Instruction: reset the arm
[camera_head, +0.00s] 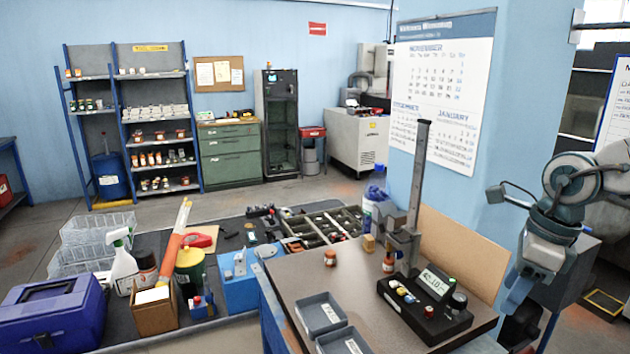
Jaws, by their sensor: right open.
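My right arm stands raised at the right edge of the view, beside the brown-topped bench (300,275). Its right gripper (560,203) is open, with one dark finger reaching out to the left in front of the blue pillar. I see nothing held in it. It is apart from the bench and the things on it. My left gripper and left arm are not in view.
On the bench stand a meter with a lit display (428,297), an upright metal stand (409,225), small jars (330,258) and grey trays (320,313). A cardboard-coloured panel (460,250) edges its right side. The left bench is crowded, with a blue toolbox (50,315).

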